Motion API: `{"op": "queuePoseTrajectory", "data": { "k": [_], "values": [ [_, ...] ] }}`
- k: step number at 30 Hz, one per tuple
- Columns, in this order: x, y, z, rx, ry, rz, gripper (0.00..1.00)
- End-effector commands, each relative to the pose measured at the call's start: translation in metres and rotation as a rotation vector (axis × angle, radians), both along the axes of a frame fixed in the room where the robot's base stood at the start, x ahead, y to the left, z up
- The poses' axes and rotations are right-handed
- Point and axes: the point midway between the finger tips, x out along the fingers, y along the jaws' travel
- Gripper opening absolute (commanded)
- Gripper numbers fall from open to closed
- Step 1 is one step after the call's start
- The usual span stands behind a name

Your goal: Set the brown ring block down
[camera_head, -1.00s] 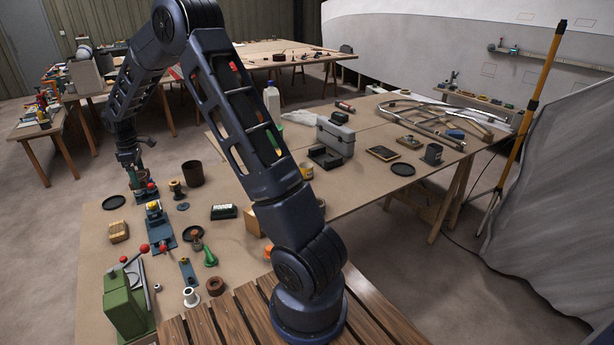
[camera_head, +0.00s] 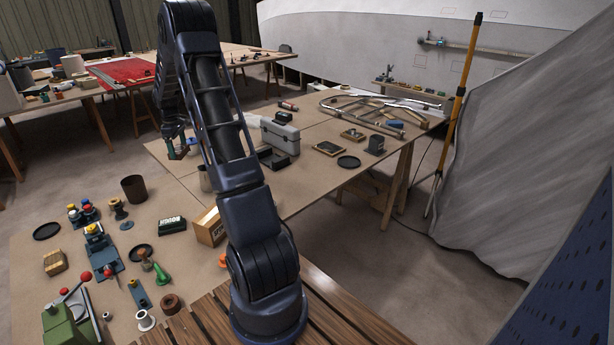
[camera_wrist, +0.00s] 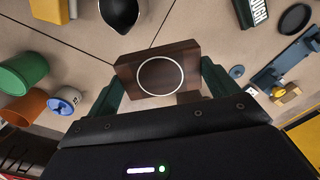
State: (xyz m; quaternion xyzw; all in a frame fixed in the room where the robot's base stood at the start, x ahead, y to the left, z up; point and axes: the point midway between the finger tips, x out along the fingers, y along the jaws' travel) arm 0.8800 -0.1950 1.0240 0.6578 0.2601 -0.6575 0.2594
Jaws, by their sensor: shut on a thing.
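The brown ring block (camera_wrist: 160,77) is a dark wooden block with a pale thin ring on its face. In the wrist view it sits between the two green fingers of my gripper (camera_wrist: 162,72), which is shut on it. A tabletop with seams shows beyond it. In the head view my gripper (camera_head: 178,150) hangs over the left part of the far worktable (camera_head: 215,140). The block is small and hard to make out there, and I cannot tell its height above the table.
In the wrist view a green cup (camera_wrist: 22,74), an orange cup (camera_wrist: 24,108) and a black vessel (camera_wrist: 120,12) lie around the block. In the head view a grey toolbox (camera_head: 281,137) stands right of my gripper.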

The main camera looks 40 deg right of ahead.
Motion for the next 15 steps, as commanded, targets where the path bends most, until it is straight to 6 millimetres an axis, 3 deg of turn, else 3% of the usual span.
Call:
{"op": "queuePoseTrajectory", "data": {
  "k": [1, 3, 15],
  "values": [
    [-0.003, -0.024, 0.0, 0.0, 0.0, -0.033, 0.62],
    [-0.007, -0.054, 0.0, 0.0, 0.0, -0.073, 0.62],
    [-0.054, -0.22, 0.0, 0.0, 0.0, -0.302, 0.62]
  ]
}}
